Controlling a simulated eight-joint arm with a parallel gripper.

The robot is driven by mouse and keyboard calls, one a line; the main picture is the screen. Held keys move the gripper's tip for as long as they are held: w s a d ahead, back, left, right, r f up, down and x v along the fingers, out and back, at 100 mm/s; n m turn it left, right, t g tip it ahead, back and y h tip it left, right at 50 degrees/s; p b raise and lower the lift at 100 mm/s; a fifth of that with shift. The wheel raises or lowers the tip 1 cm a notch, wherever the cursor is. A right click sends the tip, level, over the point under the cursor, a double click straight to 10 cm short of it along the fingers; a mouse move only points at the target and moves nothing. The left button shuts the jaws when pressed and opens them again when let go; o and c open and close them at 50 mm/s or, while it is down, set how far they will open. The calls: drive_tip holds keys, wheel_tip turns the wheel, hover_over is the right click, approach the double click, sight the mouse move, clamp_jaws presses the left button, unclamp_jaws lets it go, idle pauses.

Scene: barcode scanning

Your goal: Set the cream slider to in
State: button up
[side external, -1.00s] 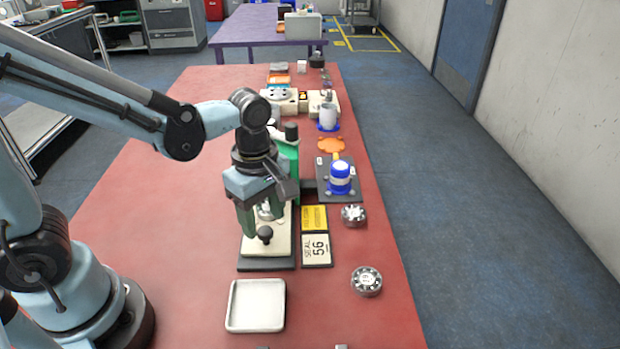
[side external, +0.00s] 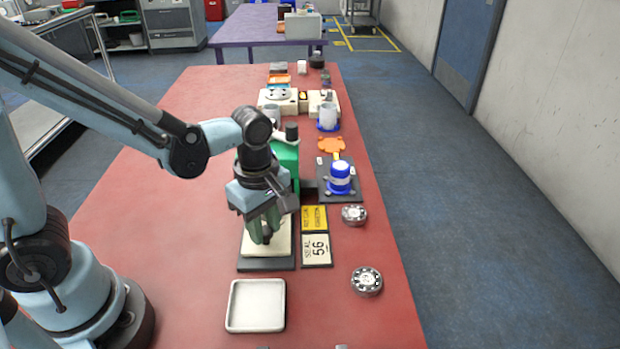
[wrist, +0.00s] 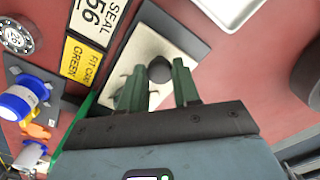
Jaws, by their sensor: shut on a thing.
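The cream slider (side external: 279,243) is a cream plate on a dark base (side external: 265,264), near the middle of the red table in the side view. It also shows in the wrist view (wrist: 155,48). A dark round knob (wrist: 160,69) stands on it. My gripper (side external: 264,240) points down over the plate. In the wrist view its green fingers (wrist: 159,72) stand on either side of the knob, shut on it. The fingers and wrist hide part of the plate and knob in the side view.
A green upright part (side external: 285,160) stands just behind the slider. The yellow card (side external: 314,218) and the "SEAL 56" card (side external: 317,250) lie to its right. A white tray (side external: 256,305) lies in front. A blue and white cup (side external: 340,178) and round dials (side external: 366,281) stand farther right.

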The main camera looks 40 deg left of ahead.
clamp_jaws()
drive_tip(key=w+a, duration=0.3)
drive_tip(key=shift+w+a, duration=0.1)
drive_tip(key=shift+w, duration=0.05)
drive_tip(key=o, duration=1)
unclamp_jaws()
drive_tip(key=shift+r, duration=0.1)
wheel_tip(320, 180, up, 12)
drive_tip(key=shift+f, duration=0.1)
